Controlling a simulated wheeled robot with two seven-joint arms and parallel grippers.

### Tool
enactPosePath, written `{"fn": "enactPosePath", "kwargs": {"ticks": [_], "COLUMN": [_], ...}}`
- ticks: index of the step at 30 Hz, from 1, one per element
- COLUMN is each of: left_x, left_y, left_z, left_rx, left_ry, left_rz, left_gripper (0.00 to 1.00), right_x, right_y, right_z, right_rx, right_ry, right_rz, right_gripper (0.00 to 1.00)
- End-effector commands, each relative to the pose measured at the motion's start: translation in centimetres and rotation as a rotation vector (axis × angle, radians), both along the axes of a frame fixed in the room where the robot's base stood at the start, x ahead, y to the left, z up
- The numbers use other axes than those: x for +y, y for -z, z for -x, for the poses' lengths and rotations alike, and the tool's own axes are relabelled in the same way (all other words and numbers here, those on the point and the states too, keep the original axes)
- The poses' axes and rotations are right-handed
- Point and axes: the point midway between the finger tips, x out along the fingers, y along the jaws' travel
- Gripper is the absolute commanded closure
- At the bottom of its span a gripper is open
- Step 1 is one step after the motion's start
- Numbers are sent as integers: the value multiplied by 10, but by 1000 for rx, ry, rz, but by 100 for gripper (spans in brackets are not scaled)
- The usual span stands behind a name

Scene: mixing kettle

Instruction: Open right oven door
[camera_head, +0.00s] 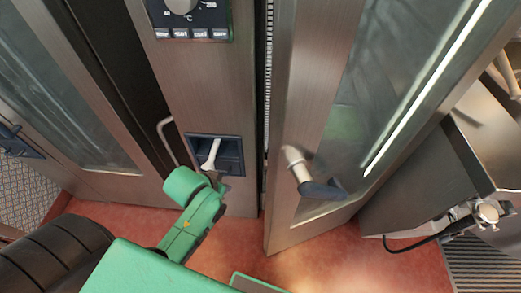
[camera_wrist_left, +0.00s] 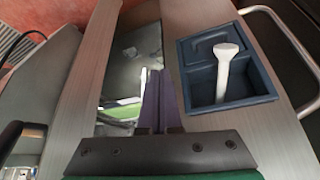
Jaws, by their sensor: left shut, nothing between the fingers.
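The right oven door (camera_head: 308,110) is a steel-framed door with a glass window. In the head view it stands ajar, swung out from the center panel with a dark gap along its left edge. Its handle (camera_head: 305,172) has a pale grip and a dark end. My left gripper (camera_wrist_left: 158,78) is shut and empty in the left wrist view, its dark fingers pressed together in front of a glass-and-steel surface. In the head view my green left wrist mostly hides the fingers, just below the recessed latch. My right gripper is not in view.
A dark recess with a white lever (camera_head: 211,154) sits in the center panel; it also shows in the wrist view (camera_wrist_left: 226,72). A control panel (camera_head: 190,18) is above. A steel unit (camera_head: 440,180) stands right of the door. Red floor (camera_head: 350,255) is open below.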

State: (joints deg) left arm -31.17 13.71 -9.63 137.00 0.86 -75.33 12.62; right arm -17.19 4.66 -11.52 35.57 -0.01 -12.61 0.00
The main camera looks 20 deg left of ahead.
Motion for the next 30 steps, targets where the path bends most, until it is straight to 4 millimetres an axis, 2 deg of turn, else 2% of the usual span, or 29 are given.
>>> {"fn": "enactPosePath", "kwargs": {"ticks": [3, 8, 11, 15, 18, 22, 24, 27, 30], "left_x": [-10, -26, -37, -47, -40, -11, 7, 23, 24], "left_y": [0, -4, -9, -20, -35, -64, -80, -96, -102], "left_z": [-31, -68, -87, -103, -100, -78, -65, -53, -49], "left_rx": [-126, -284, -370, -438, -384, -179, -57, 63, 101], "left_ry": [-41, -85, -99, -94, -69, -36, -30, -27, -24], "left_rz": [74, 234, 385, 707, 1002, 1329, 1442, 1531, 1562], "left_gripper": [100, 100, 100, 100, 100, 100, 100, 100, 100], "right_x": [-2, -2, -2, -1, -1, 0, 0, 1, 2], "right_y": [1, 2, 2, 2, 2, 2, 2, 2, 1], "right_z": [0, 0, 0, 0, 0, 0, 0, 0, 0], "right_rx": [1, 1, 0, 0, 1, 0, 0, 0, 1], "right_ry": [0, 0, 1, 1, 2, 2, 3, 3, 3], "right_rz": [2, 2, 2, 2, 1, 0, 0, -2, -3], "right_gripper": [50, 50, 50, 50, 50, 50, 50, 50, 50]}}
